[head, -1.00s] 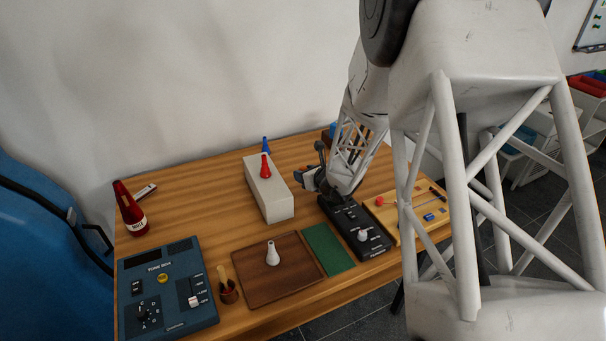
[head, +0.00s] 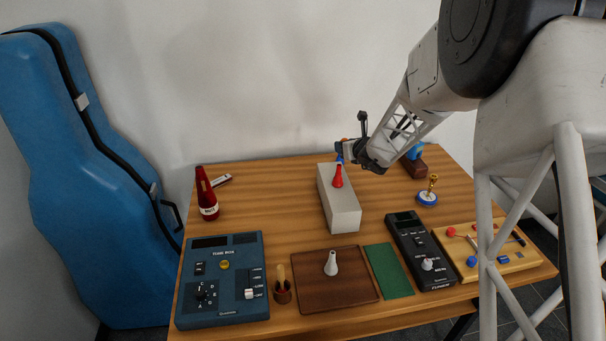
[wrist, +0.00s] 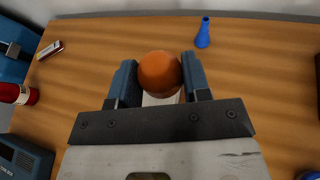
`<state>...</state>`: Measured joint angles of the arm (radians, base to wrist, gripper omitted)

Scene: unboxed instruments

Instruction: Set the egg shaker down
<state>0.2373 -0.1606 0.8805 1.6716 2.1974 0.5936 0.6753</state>
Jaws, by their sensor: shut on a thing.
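The egg shaker (wrist: 159,74) is orange-brown and rounded. In the wrist view my gripper (wrist: 159,65) is shut on it, with one blue finger on each side. In the head view my gripper (head: 346,149) is raised near the far end of the white box (head: 345,213), and the shaker is barely visible there. The white box also shows under the shaker in the wrist view (wrist: 160,100). I cannot tell the height of the shaker above the surface.
A red cone (head: 337,177) stands on the box. A blue cone (wrist: 203,32) stands beyond the shaker, to the right. A red bottle (head: 206,193) is at left, and a gold-topped blue stand (head: 428,192) at right. Bare wood (head: 270,205) lies left of the box.

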